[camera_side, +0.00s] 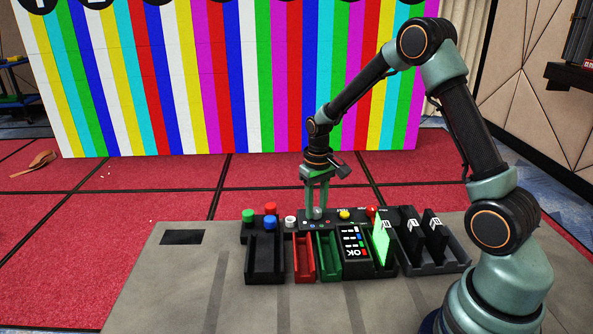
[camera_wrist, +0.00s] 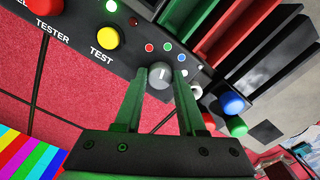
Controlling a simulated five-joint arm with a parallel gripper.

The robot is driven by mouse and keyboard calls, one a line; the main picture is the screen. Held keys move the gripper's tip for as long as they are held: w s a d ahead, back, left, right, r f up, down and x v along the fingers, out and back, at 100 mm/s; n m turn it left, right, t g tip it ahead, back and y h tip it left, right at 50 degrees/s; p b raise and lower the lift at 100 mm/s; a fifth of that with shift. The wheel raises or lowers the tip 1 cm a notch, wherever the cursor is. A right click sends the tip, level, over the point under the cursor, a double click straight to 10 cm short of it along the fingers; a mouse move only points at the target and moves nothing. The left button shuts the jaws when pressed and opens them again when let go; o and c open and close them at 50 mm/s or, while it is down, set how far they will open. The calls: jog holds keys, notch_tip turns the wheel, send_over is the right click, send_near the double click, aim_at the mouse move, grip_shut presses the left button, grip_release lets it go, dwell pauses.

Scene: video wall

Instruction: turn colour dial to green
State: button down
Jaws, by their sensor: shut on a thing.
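The colour dial is a small grey knob (camera_wrist: 160,76) on the black control panel (camera_wrist: 196,72), with a short white mark on its top. Red (camera_wrist: 149,47), green (camera_wrist: 167,47) and blue (camera_wrist: 181,57) dots sit on the panel around it. The mark points roughly up in the wrist view, towards the red and green dots; I cannot tell exactly which. My gripper (camera_wrist: 161,80) has its green fingers on either side of the dial, shut on it. In the side view, my gripper (camera_side: 318,207) stands upright over the panel, with the dial (camera_side: 318,213) between its fingertips.
A yellow TEST button (camera_side: 345,214) and a red button (camera_side: 371,211) stand to the right of the dial. A white knob (camera_side: 291,222) and several coloured buttons stand left. Red (camera_side: 304,258) and green (camera_side: 329,257) trays are in front. A striped video wall (camera_side: 230,80) rises behind.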

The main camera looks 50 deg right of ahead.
aim_at(316, 209)
jog(key=c, duration=0.5)
grip_release()
notch_tip(316, 209, up, 12)
jog(key=shift+r, duration=0.15)
jog(key=s+a+r+n+t, duration=0.2)
jog(key=s+a+r+t, duration=0.3)
jog(key=s+a, duration=0.5)
jog(key=s+r, duration=0.2)
jog(key=s, duration=0.1)
jog(key=shift+s+a+n+t, duration=0.25)
jog(key=shift+s+n+t, duration=0.05)
jog(key=shift+s+n, duration=0.1)
